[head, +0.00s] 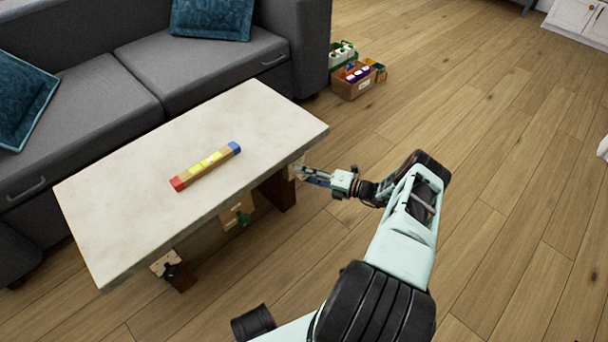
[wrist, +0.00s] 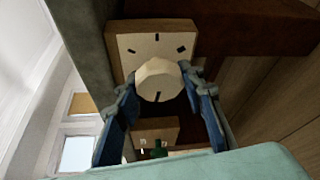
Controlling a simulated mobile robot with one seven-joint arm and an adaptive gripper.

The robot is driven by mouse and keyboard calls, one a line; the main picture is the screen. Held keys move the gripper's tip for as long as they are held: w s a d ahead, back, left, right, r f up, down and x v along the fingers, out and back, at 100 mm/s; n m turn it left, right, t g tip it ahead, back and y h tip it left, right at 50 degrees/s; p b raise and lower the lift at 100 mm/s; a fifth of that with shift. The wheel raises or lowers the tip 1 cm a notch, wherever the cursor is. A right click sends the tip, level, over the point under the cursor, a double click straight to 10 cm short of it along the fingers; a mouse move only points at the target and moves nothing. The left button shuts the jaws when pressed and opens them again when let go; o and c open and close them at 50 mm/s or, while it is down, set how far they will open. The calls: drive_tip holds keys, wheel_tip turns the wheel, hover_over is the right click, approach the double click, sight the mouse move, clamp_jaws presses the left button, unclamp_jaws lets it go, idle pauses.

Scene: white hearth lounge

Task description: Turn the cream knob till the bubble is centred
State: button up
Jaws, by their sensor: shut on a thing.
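The cream knob (wrist: 157,80) shows in the wrist view, on a pale square plate (wrist: 122,43) with dark tick marks; a dark mark lies on the knob's lower face. My gripper (wrist: 160,82) is shut on the knob, one blue finger on each side. In the head view my gripper (head: 306,174) is at the table's right end, under the top's edge, and the knob cannot be made out. The spirit level (head: 206,166) lies on the table top, with a red left end, blue right end and yellow middle. Its bubble is too small to make out.
The pale stone-topped table (head: 130,185) also carries a green knob (head: 243,219) and a black knob (head: 172,270) under its near edge. A grey sofa (head: 195,65) stands behind. Boxes of small items (head: 352,82) are on the floor beyond. The wooden floor at right is clear.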

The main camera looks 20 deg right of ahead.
drive_tip(key=shift+w+d+r, duration=0.1)
drive_tip(key=shift+r, duration=0.1)
drive_tip(key=o, duration=1)
drive_tip(key=shift+o, duration=0.9)
drive_tip(key=v, duration=1.2)
